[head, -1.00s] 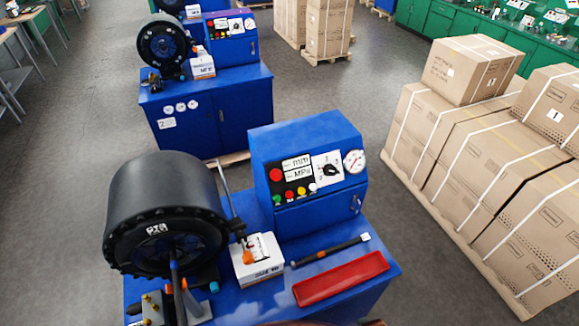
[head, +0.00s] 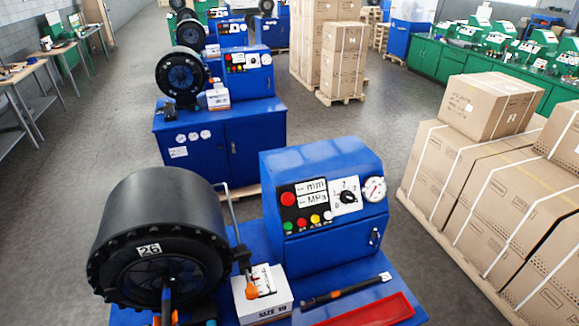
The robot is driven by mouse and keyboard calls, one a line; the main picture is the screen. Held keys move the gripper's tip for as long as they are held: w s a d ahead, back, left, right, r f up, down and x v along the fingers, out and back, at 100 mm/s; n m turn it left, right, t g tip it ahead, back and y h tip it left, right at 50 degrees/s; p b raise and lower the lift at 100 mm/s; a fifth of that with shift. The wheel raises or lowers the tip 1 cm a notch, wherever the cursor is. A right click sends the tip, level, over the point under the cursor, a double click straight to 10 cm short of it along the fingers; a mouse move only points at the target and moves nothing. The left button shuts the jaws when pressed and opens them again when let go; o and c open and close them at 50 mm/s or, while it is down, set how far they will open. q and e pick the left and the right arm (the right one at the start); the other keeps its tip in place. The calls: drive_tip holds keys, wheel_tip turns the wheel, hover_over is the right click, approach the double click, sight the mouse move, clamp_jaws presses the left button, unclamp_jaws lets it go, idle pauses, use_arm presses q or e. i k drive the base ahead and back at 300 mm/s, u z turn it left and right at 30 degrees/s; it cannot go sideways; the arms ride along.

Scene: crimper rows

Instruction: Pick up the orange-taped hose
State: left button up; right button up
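A short black hose (head: 347,291) with a pale metal end and what looks like a small orange band lies on the blue bench top (head: 285,314) of the nearest crimping machine. Neither of my grippers is in view.
The large black crimper head (head: 160,235) and the blue control box (head: 322,205) stand on the near bench. More crimper stations (head: 222,140) line up behind. Strapped cartons (head: 490,185) fill the right side. Grey floor is open to the left.

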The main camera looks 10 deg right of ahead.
sight(305, 304)
drive_tip(key=k, duration=0.5)
drive_tip(key=u, duration=3.3)
drive_tip(key=k, duration=1.3)
drive_tip(key=z, duration=2.15)
